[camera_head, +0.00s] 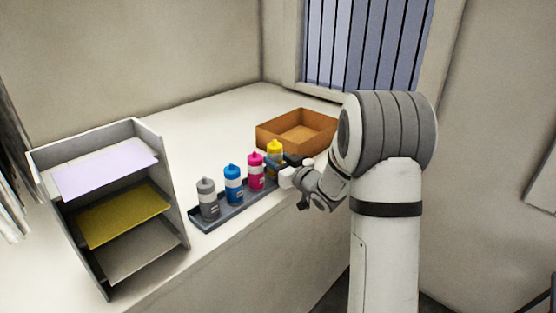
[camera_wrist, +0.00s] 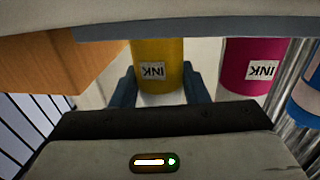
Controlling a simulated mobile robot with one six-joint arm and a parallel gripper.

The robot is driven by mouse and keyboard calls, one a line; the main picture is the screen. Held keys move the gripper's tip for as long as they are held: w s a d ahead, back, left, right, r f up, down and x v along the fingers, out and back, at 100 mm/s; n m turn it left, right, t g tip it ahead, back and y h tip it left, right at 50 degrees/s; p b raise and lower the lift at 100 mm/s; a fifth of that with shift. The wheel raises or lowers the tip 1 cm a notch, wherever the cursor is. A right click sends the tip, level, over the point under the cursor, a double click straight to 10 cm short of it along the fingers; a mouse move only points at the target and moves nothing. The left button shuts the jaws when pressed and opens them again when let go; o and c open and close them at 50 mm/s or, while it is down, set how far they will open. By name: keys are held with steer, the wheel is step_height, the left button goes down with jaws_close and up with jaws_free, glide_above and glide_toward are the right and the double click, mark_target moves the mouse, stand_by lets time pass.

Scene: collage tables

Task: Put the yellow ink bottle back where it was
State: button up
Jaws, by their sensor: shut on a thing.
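The yellow ink bottle (camera_head: 275,146) is upright at the far end of a row of bottles on the dark tray (camera_head: 205,225). My gripper (camera_head: 282,166) reaches in from the right and is shut on it. In the wrist view the yellow bottle (camera_wrist: 157,62) sits between the two fingers of my gripper (camera_wrist: 160,90), with its INK label upside down. The tray's rim (camera_wrist: 200,28) hides the bottle's base there, so I cannot tell whether it touches the tray floor.
Magenta (camera_head: 256,171), blue (camera_head: 233,185) and grey (camera_head: 208,199) bottles stand in the tray, magenta beside the yellow one. An orange-brown box (camera_head: 275,143) is close behind. A shelf rack (camera_head: 165,185) stands left. The white tabletop (camera_head: 190,115) behind is clear.

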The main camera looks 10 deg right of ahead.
steer(key=shift+f, duration=0.1)
steer(key=o, duration=1)
steer(key=shift+r, duration=0.2)
steer(key=s+d+m+g+h+b, duration=0.25)
steer(key=s+d+h, duration=0.55)
steer(key=s, duration=0.5)
steer(key=s+a+f+m+g, duration=0.1)
steer(key=s+a+g, duration=0.1)
steer(key=s, duration=0.6)
steer(key=s+a+f+g, duration=0.1)
steer(key=s+a+g, duration=0.2)
steer(key=s+g, duration=0.2)
steer(key=s+a+f+m+g, duration=0.1)
steer(key=s+g, duration=0.3)
steer(key=s, duration=0.7)
steer(key=shift+s+a+f+m+p, duration=0.15)
steer(key=shift+s+a+m+p, duration=0.25)
steer(key=shift+a, duration=0.35)
